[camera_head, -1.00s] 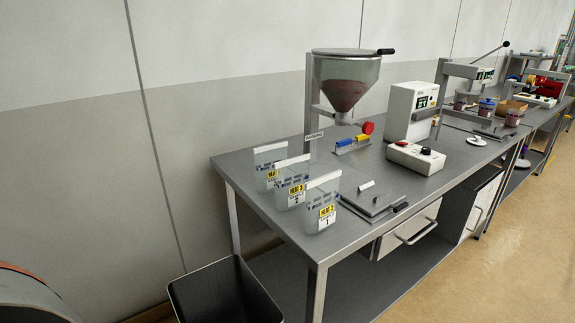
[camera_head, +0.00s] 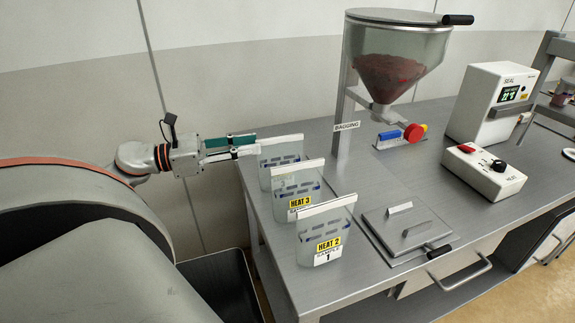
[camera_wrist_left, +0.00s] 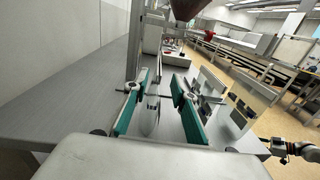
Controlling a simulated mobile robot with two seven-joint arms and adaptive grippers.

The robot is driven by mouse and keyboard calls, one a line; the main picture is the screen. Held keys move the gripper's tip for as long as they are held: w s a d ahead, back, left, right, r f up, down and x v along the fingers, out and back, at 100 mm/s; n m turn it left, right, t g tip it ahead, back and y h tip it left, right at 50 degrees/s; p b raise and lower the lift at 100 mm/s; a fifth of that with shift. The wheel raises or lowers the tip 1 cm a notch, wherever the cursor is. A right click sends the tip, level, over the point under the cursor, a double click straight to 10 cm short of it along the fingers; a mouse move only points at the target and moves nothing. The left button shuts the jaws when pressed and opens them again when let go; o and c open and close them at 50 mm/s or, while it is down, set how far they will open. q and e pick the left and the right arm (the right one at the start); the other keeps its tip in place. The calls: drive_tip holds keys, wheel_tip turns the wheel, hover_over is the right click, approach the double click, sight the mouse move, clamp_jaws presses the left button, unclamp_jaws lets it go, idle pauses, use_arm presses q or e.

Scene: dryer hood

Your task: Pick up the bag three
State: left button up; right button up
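Three clear bags with pale top strips stand in a row at the table's left end in the head view. The nearest (camera_head: 322,240) reads HEAT 2, SAMPLE 1; the middle one (camera_head: 297,186) reads HEAT 3. The farthest bag (camera_head: 268,174) has its label hidden, so I cannot read whether it is bag three. My left gripper (camera_head: 257,145) reaches in from the left, its tips beside the farthest bag's top strip. Its green-padded fingers are apart in the left wrist view (camera_wrist_left: 159,78); contact is unclear. My right gripper (camera_wrist_left: 272,149) appears small there, its opening unclear.
A hopper (camera_head: 392,62) with dark red contents stands behind the bags. A flat plate with handles (camera_head: 405,228) lies right of them. A HEAT box (camera_head: 484,170) and SEAL unit (camera_head: 496,103) stand farther right. A dark bin (camera_head: 222,285) is below the table's left end.

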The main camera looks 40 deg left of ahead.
sight(277, 138)
use_arm(q)
drive_tip(key=p+x, duration=0.1)
drive_tip(key=x, duration=0.5)
drive_tip(key=shift+w+f+p, duration=0.1)
drive_tip(key=shift+w+p, duration=0.15)
drive_tip(key=shift+p, duration=0.05)
drive_tip(key=shift+w+d, duration=0.3)
drive_tip(key=shift+w, duration=0.15)
drive_tip(key=shift+f, duration=0.1)
clamp_jaws()
